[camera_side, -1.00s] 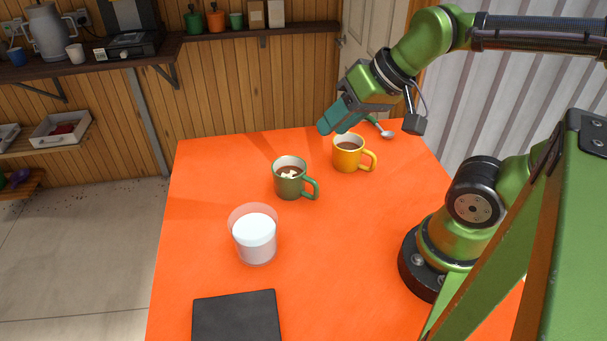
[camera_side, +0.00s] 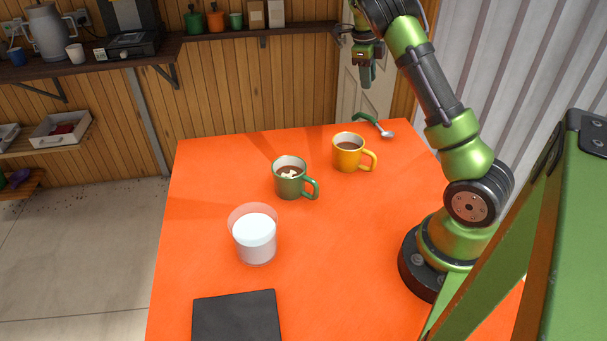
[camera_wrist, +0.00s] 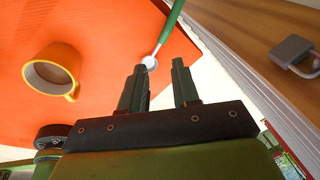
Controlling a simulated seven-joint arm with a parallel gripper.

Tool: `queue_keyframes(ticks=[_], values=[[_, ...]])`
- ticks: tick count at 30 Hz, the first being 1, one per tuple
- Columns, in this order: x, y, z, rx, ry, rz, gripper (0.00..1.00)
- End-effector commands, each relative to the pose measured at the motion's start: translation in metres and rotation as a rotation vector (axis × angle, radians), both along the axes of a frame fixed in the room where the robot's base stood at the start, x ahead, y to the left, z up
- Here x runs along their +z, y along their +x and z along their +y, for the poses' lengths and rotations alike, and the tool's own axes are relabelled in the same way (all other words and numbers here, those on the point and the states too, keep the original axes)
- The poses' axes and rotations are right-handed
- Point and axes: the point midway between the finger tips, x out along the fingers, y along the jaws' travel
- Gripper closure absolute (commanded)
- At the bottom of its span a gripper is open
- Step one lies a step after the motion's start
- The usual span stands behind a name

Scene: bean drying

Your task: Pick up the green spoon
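The green spoon (camera_side: 373,121) has a green handle and a silver bowl. It lies at the far right of the orange table, behind the yellow mug (camera_side: 346,155). In the wrist view the spoon (camera_wrist: 171,23) runs up from its silver bowl, which shows near the fingertips, and its handle end is cut off by the top edge. My gripper (camera_side: 366,83) hangs pointing down, above and apart from the spoon. In the wrist view my gripper (camera_wrist: 159,66) has two separated fingers with nothing between them.
The yellow mug of brown drink also shows at left in the wrist view (camera_wrist: 52,72). A green mug (camera_side: 290,183), a glass of white contents (camera_side: 256,238) and a dark slab (camera_side: 237,317) stand nearer. A door with a padlock (camera_wrist: 292,52) is beyond the table edge.

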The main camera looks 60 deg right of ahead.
Motion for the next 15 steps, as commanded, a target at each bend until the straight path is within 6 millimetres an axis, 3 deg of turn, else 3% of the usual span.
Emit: queue_keyframes(ticks=[2, 6, 11, 15], values=[[0.007, 0.006, -0.013, -0.2, -0.057, -0.016, 0.69], [0.024, 0.016, -0.013, -0.454, -0.086, -0.088, 0.69], [0.02, 0.015, -0.01, -0.583, -0.08, -0.107, 0.69], [0.001, 0.013, -0.013, -0.596, -0.079, -0.107, 0.69]])
